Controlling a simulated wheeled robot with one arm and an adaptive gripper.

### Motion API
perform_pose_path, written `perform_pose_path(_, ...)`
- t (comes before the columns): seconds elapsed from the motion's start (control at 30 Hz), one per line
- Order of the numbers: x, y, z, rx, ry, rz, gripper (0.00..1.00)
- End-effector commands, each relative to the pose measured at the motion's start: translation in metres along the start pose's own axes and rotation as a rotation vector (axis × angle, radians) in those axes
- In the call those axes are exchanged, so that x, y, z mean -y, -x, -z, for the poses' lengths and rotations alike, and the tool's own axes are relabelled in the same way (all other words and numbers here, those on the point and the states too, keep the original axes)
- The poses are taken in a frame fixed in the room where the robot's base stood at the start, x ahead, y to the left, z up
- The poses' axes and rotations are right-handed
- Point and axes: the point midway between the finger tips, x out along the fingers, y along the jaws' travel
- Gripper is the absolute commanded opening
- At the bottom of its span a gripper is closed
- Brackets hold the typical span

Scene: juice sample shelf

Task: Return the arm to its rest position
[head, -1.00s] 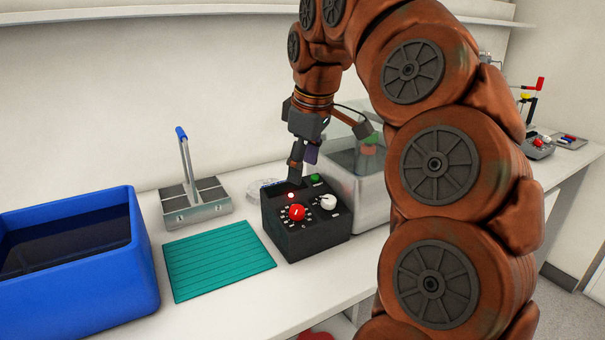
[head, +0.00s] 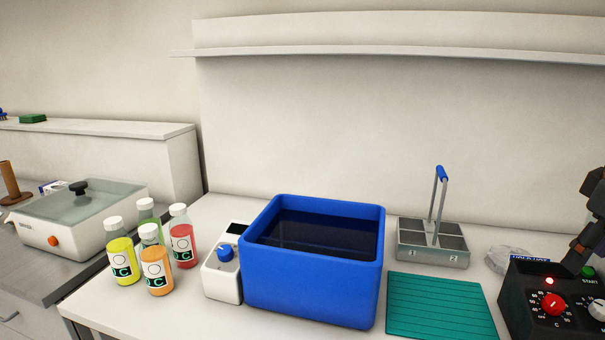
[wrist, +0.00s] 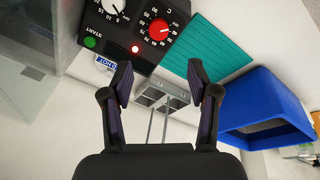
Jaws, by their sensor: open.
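My gripper (wrist: 160,84) is open and empty in the wrist view, its two dark fingers spread apart. In the head view only a dark part of my arm's end shows at the right edge, by the black control box (head: 541,312). Most of my arm is out of that view. In the wrist view the control box (wrist: 128,32), with its red knob, white knob, green start button and lit red lamp, lies beyond the fingertips.
A blue tub (head: 312,285) of dark liquid stands mid-bench, with a teal mat (head: 440,305) and the carrier (head: 432,258) to its right. A white device with a blue knob (head: 223,280) and several juice bottles (head: 156,272) stand left. A shelf (head: 400,54) runs above.

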Motion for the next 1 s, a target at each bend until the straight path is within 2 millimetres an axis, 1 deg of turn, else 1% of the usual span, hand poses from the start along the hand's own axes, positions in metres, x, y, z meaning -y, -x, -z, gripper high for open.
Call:
perform_pose_path(0.03, 0.007, 0.002, 0.005, 0.004, 0.011, 0.004, 0.60)
perform_pose_path(0.17, 0.027, 0.001, 0.015, 0.014, 0.027, 0.012, 0.60)
perform_pose_path(0.27, 0.046, -0.001, 0.022, 0.026, 0.040, 0.020, 0.60)
perform_pose_path(0.37, 0.069, -0.003, 0.031, 0.036, 0.053, 0.030, 0.60)
perform_pose_path(0.47, 0.100, -0.008, 0.035, 0.061, 0.061, 0.046, 0.60)
perform_pose_path(0.5, 0.114, -0.011, 0.036, 0.073, 0.063, 0.055, 0.60)
perform_pose_path(0.57, 0.133, -0.015, 0.036, 0.084, 0.061, 0.063, 0.60)
perform_pose_path(0.7, 0.178, -0.028, 0.026, 0.133, 0.043, 0.090, 0.60)
perform_pose_path(0.77, 0.195, -0.032, 0.021, 0.150, 0.028, 0.097, 0.60)
perform_pose_path(0.8, 0.206, -0.036, 0.014, 0.168, 0.018, 0.104, 0.60)
perform_pose_path(0.9, 0.233, -0.045, -0.002, 0.206, -0.018, 0.118, 0.60)
perform_pose_path(0.97, 0.247, -0.050, -0.013, 0.229, -0.044, 0.125, 0.60)
perform_pose_path(1.0, 0.257, -0.054, -0.022, 0.250, -0.064, 0.131, 0.60)
